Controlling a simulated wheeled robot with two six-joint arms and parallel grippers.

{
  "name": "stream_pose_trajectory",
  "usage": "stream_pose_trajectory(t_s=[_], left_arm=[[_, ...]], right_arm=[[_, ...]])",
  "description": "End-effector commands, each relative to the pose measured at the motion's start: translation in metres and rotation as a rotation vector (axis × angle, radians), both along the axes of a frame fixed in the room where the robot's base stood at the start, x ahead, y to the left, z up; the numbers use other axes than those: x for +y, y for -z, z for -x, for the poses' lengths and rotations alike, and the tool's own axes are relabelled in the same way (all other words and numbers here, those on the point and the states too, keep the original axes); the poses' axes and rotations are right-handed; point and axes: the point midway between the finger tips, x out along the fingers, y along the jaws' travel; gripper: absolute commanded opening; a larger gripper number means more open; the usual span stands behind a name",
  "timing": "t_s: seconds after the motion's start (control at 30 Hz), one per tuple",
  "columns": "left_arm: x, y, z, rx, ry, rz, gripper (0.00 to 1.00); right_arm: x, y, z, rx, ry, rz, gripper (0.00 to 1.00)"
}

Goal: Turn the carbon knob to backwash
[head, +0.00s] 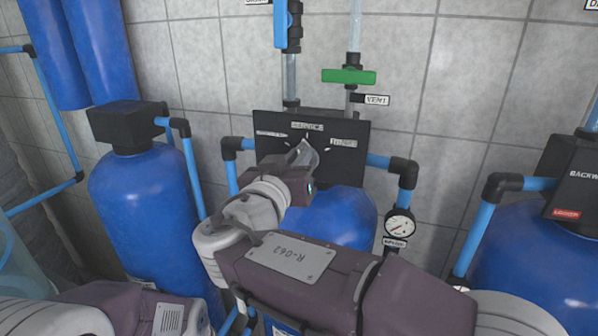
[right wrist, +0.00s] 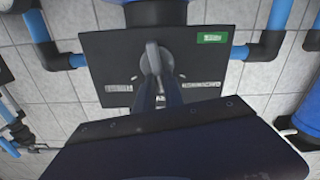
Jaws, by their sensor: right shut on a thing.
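The black control panel (head: 352,158) stands above a blue tank in the middle of the head view. It has a "SERVICE" label (head: 307,127) at top centre, one label at its left and one at its right, both hard to read. My right gripper (head: 304,156) is at the panel's face. In the right wrist view the grey knob (right wrist: 154,57) sits on the panel, and my right gripper (right wrist: 158,92) is shut on its handle. The head view mostly hides the knob, and I cannot tell which label it points at. My left gripper is out of view.
A green-handled valve (head: 348,76) and a blue-handled valve (head: 281,25) are on pipes above the panel. A pressure gauge (head: 399,224) hangs at its right. Blue tanks stand left (head: 145,200) and right (head: 530,260). A tiled wall is behind.

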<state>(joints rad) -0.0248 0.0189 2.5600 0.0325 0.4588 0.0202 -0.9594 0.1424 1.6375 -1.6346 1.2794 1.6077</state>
Motion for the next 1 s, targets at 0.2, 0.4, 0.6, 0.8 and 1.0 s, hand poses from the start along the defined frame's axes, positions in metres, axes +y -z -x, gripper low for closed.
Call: stream_pose_trajectory(t_s=[0.2, 0.4, 0.6, 0.8, 1.0], left_arm=[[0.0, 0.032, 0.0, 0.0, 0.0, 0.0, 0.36], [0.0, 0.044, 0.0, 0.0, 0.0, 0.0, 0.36], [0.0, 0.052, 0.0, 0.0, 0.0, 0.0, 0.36], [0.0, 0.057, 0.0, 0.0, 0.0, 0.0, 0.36], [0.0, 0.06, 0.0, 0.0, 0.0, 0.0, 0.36]], right_arm=[[0.004, 0.007, -0.001, 0.059, 0.0, 0.184, 0.0], [0.007, 0.007, -0.002, 0.12, 0.0, 0.364, 0.0], [0.009, 0.008, -0.003, 0.175, 0.001, 0.533, 0.0], [0.011, 0.009, -0.004, 0.219, 0.001, 0.671, 0.0], [0.012, 0.01, -0.004, 0.25, 0.001, 0.767, 0.0]])
